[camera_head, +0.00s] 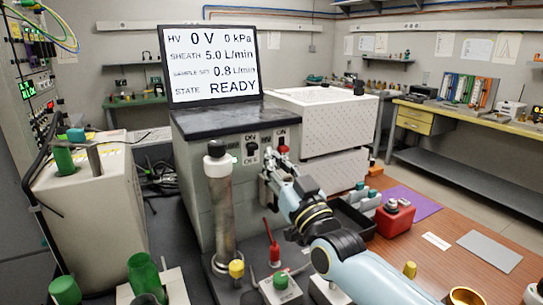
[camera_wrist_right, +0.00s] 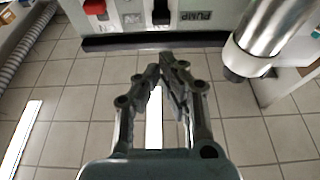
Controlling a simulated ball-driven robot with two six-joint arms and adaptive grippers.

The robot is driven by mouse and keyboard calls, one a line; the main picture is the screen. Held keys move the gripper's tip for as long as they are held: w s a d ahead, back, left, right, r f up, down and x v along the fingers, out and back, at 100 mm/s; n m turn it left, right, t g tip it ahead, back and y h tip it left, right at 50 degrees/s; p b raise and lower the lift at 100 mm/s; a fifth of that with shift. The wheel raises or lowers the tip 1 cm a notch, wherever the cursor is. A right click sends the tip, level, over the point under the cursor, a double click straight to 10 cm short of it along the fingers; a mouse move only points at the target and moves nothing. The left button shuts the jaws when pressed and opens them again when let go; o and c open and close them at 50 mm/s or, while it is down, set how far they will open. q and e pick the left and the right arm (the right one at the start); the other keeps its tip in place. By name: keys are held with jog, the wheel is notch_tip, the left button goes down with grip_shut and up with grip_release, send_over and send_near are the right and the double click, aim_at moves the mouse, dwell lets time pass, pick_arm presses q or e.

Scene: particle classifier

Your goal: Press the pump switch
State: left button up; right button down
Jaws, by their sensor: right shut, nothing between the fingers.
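The pump switch (camera_head: 251,148) is a black switch with ON and OFF labels on the front of the grey instrument box (camera_head: 205,180). In the right wrist view the black switch (camera_wrist_right: 161,12) is at the top edge beside the PUMP label (camera_wrist_right: 196,15). A red switch (camera_head: 282,138) sits to its right in the head view. My right gripper (camera_head: 268,173) is in front of the panel, below the two switches. Its fingertips (camera_wrist_right: 166,66) are together and empty, apart from the black switch in the wrist view. My left gripper is not in view.
A metal cylinder (camera_head: 220,215) with a black cap stands left of the right gripper. A screen (camera_head: 209,56) on the box reads 0 V, 0 kPa and READY.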

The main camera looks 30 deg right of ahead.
aim_at(255, 146)
jog(key=x, duration=0.6)
jog(key=shift+w+r+p, duration=0.1)
jog(key=shift+w+p, duration=0.05)
jog(key=shift+p, duration=0.25)
jog(key=shift+w+r, duration=0.1)
jog(key=shift+w, duration=0.3)
jog(key=shift+w+d+r, duration=0.1)
jog(key=shift+w, duration=0.25)
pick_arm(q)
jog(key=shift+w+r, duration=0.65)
pick_arm(e)
notch_tip(255, 146, down, 3)
jog(key=shift+f+b, duration=0.1)
jog(key=shift+b, duration=1.05)
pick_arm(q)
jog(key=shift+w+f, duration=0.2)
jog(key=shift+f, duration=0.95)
